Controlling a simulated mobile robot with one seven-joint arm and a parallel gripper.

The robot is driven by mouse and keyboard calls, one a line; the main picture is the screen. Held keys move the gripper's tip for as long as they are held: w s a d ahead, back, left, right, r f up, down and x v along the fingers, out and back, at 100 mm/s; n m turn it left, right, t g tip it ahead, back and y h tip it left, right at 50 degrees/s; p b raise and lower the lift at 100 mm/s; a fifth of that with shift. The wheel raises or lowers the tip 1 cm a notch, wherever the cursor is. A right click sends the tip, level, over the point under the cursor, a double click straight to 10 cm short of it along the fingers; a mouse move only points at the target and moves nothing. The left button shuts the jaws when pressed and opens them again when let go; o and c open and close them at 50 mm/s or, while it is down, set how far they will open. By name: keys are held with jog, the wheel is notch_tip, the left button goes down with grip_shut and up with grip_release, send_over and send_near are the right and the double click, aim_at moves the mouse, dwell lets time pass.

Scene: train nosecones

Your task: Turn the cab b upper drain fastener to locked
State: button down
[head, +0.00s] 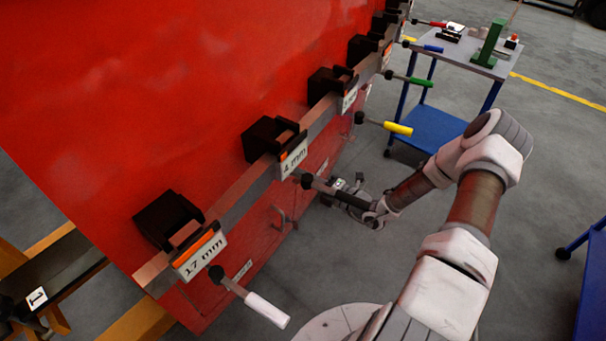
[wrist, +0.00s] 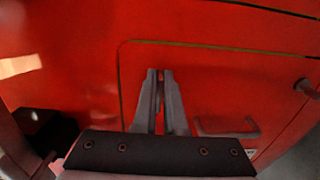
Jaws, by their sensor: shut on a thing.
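My gripper (head: 338,188) is low beside the red nosecone (head: 120,90), under the labelled rail in the head view. In the wrist view my gripper (wrist: 160,76) has its two grey fingers close together, in front of the red panel (wrist: 220,85) with a thin rounded outline. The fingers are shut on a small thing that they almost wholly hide. I cannot make out its shape or which way it is turned. No cab b label or locked mark can be read. The upper drain fastener cannot be told apart in either view.
Handles stick out below the rail (head: 235,205): white (head: 267,309), black (head: 345,196), yellow (head: 398,128) and others. The black one overlaps my gripper in the head view. A grey-topped blue cart (head: 455,60) stands at the back right.

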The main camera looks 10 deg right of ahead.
dwell(0.4)
jog(key=c, duration=1)
grip_release()
jog(key=b+v, duration=0.2)
jog(key=v, duration=1.5)
jog(key=shift+s+d, duration=0.15)
jog(key=shift+d, duration=0.05)
